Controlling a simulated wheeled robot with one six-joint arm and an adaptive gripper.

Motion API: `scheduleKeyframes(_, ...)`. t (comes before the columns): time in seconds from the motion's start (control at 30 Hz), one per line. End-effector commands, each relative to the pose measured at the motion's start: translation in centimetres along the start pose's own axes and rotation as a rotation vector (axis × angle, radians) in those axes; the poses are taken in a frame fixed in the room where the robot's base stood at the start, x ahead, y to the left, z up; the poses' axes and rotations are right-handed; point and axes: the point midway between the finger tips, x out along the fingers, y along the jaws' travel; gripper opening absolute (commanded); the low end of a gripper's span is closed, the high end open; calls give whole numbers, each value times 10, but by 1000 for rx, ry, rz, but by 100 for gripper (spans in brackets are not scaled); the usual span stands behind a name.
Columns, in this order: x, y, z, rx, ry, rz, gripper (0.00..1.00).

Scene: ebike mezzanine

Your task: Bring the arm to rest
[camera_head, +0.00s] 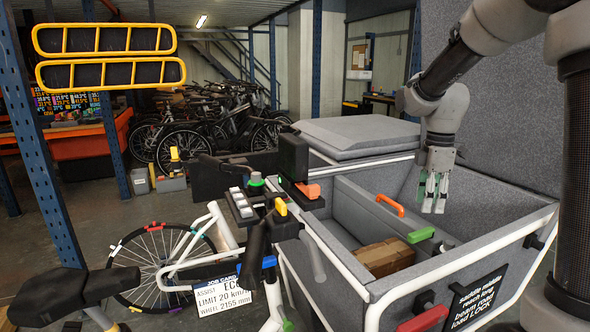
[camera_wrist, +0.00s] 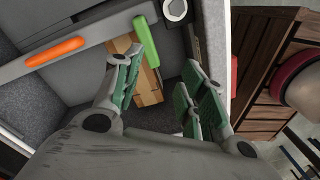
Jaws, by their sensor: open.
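My gripper (camera_head: 433,192) points down over the grey cargo box (camera_head: 350,222) of a cargo bike. Its green-padded fingers are apart, and nothing is between them. In the wrist view my gripper (camera_wrist: 160,95) is open above the box. A brown cardboard package (camera_head: 384,257) lies on the box floor; it also shows partly behind the fingers in the wrist view (camera_wrist: 149,97). My arm is bent, reaching in from the upper right of the head view.
An orange handle (camera_head: 390,205) and a green handle (camera_head: 421,235) sit on the box. The handlebar with its display and a job card (camera_head: 225,295) stands left. Parked bikes (camera_head: 225,125) and an orange bin (camera_head: 85,140) are behind. A brown slatted crate (camera_wrist: 262,75) is at right in the wrist view.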

Motion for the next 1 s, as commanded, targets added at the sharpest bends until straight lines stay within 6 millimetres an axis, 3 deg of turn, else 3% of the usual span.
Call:
scheduleKeyframes(0.17,-4,-48,12,511,3,5,41)
scheduleKeyframes(0.3,-20,-101,25,922,40,47,41)
scheduleKeyframes(0.5,-34,-169,42,1298,142,118,41)
scheduleKeyframes(0.7,-43,-214,54,1357,252,200,41)
scheduleKeyframes(1.0,-61,-227,57,1349,343,275,41)
